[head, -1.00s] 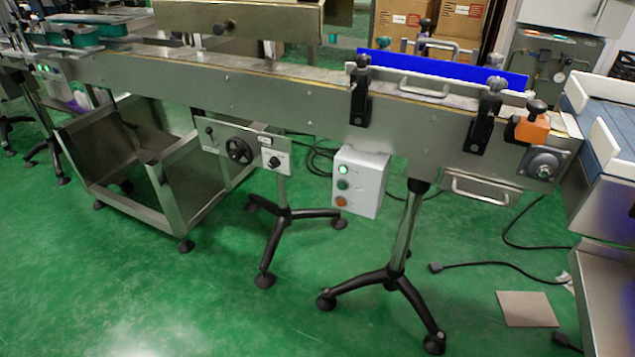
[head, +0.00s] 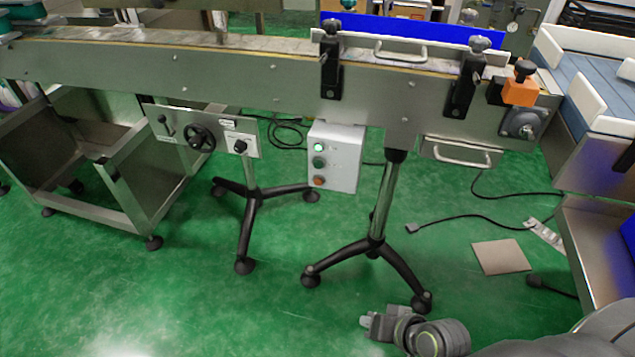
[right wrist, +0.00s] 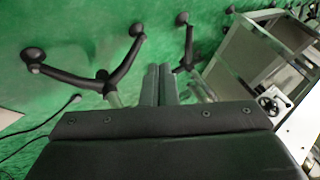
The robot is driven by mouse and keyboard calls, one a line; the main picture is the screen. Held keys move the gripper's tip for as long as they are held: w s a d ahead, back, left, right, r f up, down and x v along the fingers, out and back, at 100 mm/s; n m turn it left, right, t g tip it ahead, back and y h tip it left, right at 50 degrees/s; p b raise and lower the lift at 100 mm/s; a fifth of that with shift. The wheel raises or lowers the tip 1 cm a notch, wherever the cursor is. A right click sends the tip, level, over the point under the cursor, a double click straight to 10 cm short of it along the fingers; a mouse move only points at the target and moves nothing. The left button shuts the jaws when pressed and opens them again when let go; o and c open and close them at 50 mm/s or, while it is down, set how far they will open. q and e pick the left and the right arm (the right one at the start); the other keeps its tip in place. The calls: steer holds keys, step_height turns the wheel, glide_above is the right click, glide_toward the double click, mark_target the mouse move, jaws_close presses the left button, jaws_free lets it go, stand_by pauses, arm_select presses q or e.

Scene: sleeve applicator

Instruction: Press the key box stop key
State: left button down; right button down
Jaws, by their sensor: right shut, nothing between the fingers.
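The key box (head: 345,160) is a pale box under the conveyor, near the middle of the head view. Its front has a lit green lamp (head: 318,147) at the top, a dark green key (head: 319,162) in the middle and an orange-red key (head: 319,181) at the bottom. My right gripper (head: 368,321) is low at the bottom of the head view, well below the box and apart from it. In the right wrist view its two fingers (right wrist: 159,80) are together and empty. The key box cannot be made out in that view. My left gripper is not in view.
The conveyor (head: 230,75) runs across above the box. A tripod stand (head: 380,200) is just right of the box, and a handwheel panel (head: 203,135) on another stand is to its left. Cables and a flat tan piece (head: 500,257) lie on the green floor at right.

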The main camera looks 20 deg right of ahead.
mark_target(318, 182)
steer(key=w+a+r+m+t, duration=0.2)
steer(key=w+m+t, duration=0.1)
steer(key=w+m, duration=0.3)
steer(key=w+a+r+m+t, duration=0.2)
steer(key=w+m, duration=0.4)
steer(key=w, duration=0.4)
steer(key=w+a+r+m+t, duration=0.2)
steer(key=w+r+m+t, duration=0.1)
steer(key=w+m, duration=0.4)
steer(key=shift+w+r+t, duration=0.2)
steer(key=shift+w+t, duration=0.2)
steer(key=shift+t, duration=0.4)
steer(key=w+d, duration=0.5)
steer(key=w, duration=0.2)
steer(key=shift+w, duration=0.15)
